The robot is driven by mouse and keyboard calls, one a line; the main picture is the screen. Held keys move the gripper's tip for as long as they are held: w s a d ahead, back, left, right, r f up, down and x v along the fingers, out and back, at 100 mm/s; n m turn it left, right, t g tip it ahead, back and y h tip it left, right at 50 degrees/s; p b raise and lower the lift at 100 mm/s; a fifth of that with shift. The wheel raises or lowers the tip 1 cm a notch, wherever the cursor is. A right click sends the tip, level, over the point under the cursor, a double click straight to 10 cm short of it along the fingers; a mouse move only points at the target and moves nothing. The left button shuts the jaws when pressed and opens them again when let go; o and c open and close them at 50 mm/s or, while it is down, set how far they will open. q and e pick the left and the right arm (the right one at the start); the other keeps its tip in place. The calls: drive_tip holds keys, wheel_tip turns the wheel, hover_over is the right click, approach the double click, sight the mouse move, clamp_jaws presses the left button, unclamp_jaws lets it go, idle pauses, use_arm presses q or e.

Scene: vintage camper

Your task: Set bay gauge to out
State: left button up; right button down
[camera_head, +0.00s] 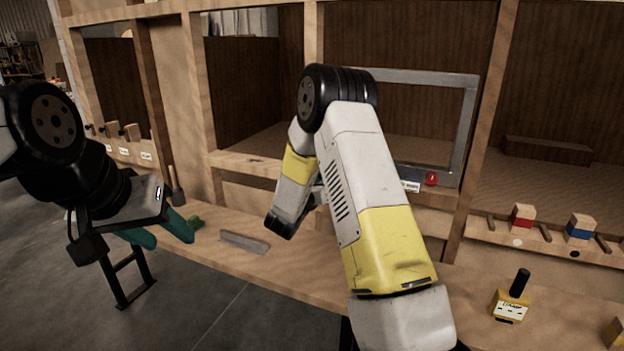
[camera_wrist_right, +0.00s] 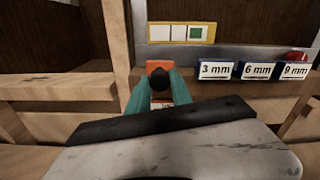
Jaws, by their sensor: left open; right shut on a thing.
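In the right wrist view, the teal fingers of my right gripper (camera_wrist_right: 160,98) are closed around a dark round knob (camera_wrist_right: 159,78). An orange piece (camera_wrist_right: 158,66) shows just behind the knob, and a pale label shows between the fingers. I cannot tell for sure whether this is the bay gauge; no "out" mark is readable. In the head view my right arm hides this spot. My left gripper (camera_head: 162,236) is open and empty, its teal fingers apart near the bench's left end.
A yellow strip (camera_wrist_right: 181,32) with white and green squares is above the 3 mm (camera_wrist_right: 216,70), 6 mm and 9 mm labels. A red button (camera_head: 431,178) sits by the metal frame. A yellow block with a black handle (camera_head: 512,300) stands right. A grey bar (camera_head: 245,242) lies on the bench.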

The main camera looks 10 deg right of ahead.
drive_tip(key=shift+s+a, duration=0.1)
drive_tip(key=shift+a, duration=0.05)
drive_tip(key=c, duration=1.1)
unclamp_jaws()
drive_tip(key=shift+c, duration=0.2)
drive_tip(key=shift+s, duration=0.1)
drive_tip(key=v, duration=0.7)
drive_tip(key=shift+s+a, duration=0.2)
drive_tip(key=shift+s, duration=0.15)
